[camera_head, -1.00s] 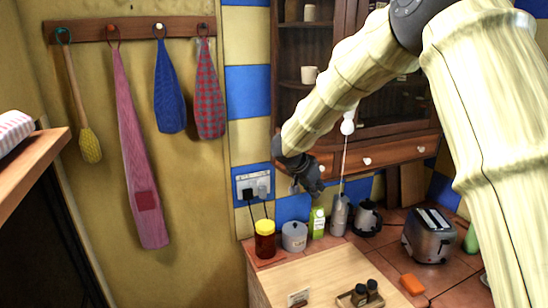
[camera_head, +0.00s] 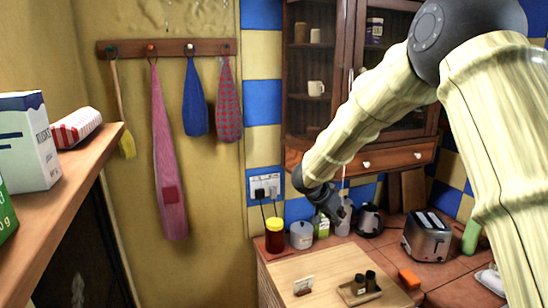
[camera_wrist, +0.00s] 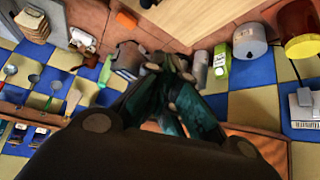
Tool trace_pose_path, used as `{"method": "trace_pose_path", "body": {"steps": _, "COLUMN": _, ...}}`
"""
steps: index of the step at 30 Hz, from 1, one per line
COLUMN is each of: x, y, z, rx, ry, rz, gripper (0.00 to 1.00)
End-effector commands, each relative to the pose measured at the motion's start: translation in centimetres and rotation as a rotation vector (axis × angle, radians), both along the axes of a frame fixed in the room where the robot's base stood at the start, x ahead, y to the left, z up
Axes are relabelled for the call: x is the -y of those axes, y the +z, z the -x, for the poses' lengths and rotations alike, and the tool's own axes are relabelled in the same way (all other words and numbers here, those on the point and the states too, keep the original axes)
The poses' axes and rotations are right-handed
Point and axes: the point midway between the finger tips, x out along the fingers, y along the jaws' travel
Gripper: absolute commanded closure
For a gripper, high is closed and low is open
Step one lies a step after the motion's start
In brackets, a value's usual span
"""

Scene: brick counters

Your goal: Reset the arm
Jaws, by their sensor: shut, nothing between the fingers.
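My gripper (camera_head: 332,207) hangs at the end of my arm above the back of the tiled counter, in front of the green carton and the grey bottle. In the wrist view my gripper (camera_wrist: 172,72) shows with its fingers drawn together and nothing between them. The arm comes in from the upper right and bends down to the left, partly covering the cabinet. Whether the fingers touch anything below cannot be told, but no contact is visible.
A red jar with a yellow lid (camera_head: 275,236), a grey canister (camera_head: 301,234), a green carton (camera_head: 321,225) and a toaster (camera_head: 427,236) stand on the counter. A small tray (camera_head: 345,296) sits on the wooden board (camera_head: 285,276). A shelf (camera_head: 80,190) juts in at left.

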Motion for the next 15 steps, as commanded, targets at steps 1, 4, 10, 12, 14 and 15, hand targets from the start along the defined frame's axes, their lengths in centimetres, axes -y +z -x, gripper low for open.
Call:
{"method": "trace_pose_path", "body": {"steps": 1, "x": 0.2, "y": -1.5, "z": 0.3, "rx": -0.008, "ry": 0.008, "rz": 0.012, "gripper": 1.00}}
{"method": "trace_pose_path", "body": {"steps": 4, "x": 0.8, "y": -3.5, "z": 0.8, "rx": -0.015, "ry": 0.022, "rz": 0.037, "gripper": 1.00}}
{"method": "trace_pose_path", "body": {"steps": 10, "x": 2.7, "y": -9.1, "z": 2.7, "rx": -0.038, "ry": 0.060, "rz": 0.094, "gripper": 1.00}}
{"method": "trace_pose_path", "body": {"steps": 12, "x": 3.5, "y": -11.8, "z": 3.6, "rx": -0.052, "ry": 0.085, "rz": 0.118, "gripper": 1.00}}
{"method": "trace_pose_path", "body": {"steps": 14, "x": 4.2, "y": -14.9, "z": 4.8, "rx": -0.067, "ry": 0.112, "rz": 0.141, "gripper": 1.00}}
{"method": "trace_pose_path", "body": {"steps": 15, "x": 4.7, "y": -16.9, "z": 5.7, "rx": -0.076, "ry": 0.134, "rz": 0.155, "gripper": 1.00}}
